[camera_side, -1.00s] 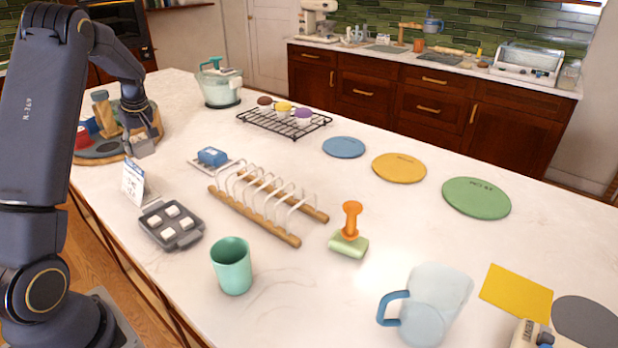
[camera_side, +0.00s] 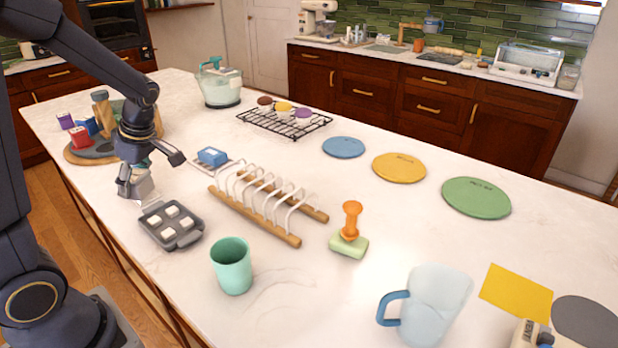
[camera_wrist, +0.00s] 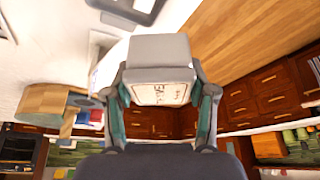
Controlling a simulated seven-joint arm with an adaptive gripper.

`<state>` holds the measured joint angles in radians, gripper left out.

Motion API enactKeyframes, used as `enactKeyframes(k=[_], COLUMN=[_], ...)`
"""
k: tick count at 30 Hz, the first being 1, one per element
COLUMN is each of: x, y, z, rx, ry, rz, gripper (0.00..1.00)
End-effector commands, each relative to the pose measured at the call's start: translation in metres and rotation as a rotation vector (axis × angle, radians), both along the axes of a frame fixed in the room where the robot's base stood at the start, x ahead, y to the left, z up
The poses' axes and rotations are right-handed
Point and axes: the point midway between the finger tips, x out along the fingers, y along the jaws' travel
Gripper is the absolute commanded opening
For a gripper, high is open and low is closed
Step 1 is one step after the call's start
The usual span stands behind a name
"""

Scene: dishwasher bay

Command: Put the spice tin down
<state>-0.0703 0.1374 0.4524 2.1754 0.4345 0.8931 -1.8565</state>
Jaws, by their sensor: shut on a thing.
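My gripper (camera_side: 135,188) is shut on a grey spice tin (camera_side: 143,187) at the left front of the counter. In the wrist view the tin (camera_wrist: 160,70) sits between the two fingers, and a pale label with dark lettering faces the camera. The tin's lower part is just behind the dark mini-muffin tray (camera_side: 171,226) in the side view. I cannot tell whether the tin touches the counter (camera_side: 330,300).
A round wooden board (camera_side: 75,157) with red, blue and purple tins stands behind my gripper. The white card stand seen earlier is hidden behind my gripper.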

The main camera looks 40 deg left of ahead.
Motion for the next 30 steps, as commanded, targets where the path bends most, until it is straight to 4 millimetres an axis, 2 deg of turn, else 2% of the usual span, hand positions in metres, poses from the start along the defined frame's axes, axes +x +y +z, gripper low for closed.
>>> enactKeyframes(k=[1, 3, 6, 12, 16, 20, 23, 30], x=[-0.003, -0.011, -0.021, -0.025, -0.02, -0.012, 0.006, 0.063], y=[-0.029, -0.062, -0.098, -0.145, -0.162, -0.167, -0.165, -0.155], z=[0.003, 0.006, 0.009, 0.011, 0.015, 0.012, 0.004, -0.022], rx=[-0.004, -0.004, -0.003, 0.0, 0.001, -0.001, 0.004, 0.004], ry=[-0.006, -0.005, -0.006, -0.005, -0.003, 0.001, 0.004, 0.003], rz=[-0.029, -0.072, -0.171, -0.414, -0.494, -0.521, -0.522, -0.516], gripper=[0.2, 0.2, 0.2, 0.2, 0.2, 0.2, 0.2, 0.2])
